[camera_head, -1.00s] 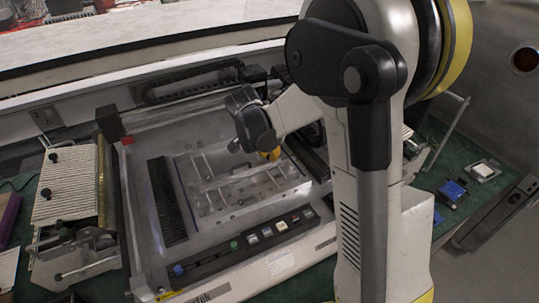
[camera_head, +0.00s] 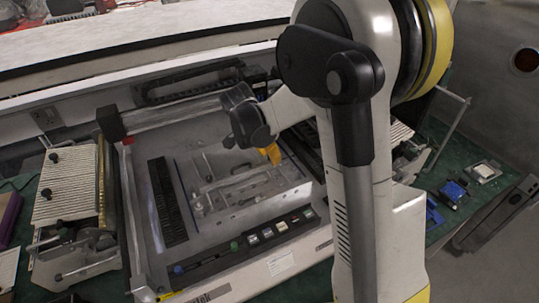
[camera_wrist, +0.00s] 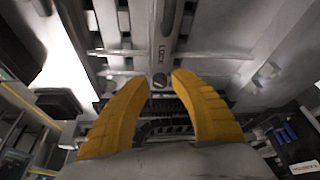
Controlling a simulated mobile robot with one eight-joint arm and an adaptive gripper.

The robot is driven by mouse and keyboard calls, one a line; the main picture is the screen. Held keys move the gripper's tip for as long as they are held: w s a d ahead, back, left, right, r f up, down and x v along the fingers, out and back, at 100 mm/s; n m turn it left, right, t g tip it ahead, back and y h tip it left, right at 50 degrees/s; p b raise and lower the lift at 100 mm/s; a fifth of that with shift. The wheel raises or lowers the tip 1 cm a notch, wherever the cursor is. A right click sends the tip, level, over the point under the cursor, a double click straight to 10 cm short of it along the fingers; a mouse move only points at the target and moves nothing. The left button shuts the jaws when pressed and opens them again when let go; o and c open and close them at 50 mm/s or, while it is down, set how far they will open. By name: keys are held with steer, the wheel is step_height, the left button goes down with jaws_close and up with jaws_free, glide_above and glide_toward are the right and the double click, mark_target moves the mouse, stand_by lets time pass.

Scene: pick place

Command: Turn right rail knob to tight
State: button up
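The printer-like machine (camera_head: 150,235) has an open bed with a clear plate and metal rails (camera_head: 205,172). My gripper (camera_head: 270,158) hangs over the back right part of this bed, with its yellow fingers pointing down. In the wrist view my gripper (camera_wrist: 158,80) has its two yellow fingers apart. A grey bar marked "LOCK" (camera_wrist: 164,52) shows ahead of the fingertips, and its rounded dark end lies in line with the gap. I cannot tell if it touches a finger. Which part is the right rail knob is not clear; my arm hides part of the machine's right side.
A control strip with buttons (camera_head: 253,239) runs along the machine's front. A ribbed side unit (camera_head: 68,185) stands at left. Blue and white small parts (camera_head: 453,190) lie on the green bench at right. Metal rods (camera_wrist: 125,52) cross the wrist view near the fingers.

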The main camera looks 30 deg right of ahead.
steer(key=shift+o, duration=0.3)
steer(key=v, duration=1.2)
steer(key=shift+a, duration=0.1)
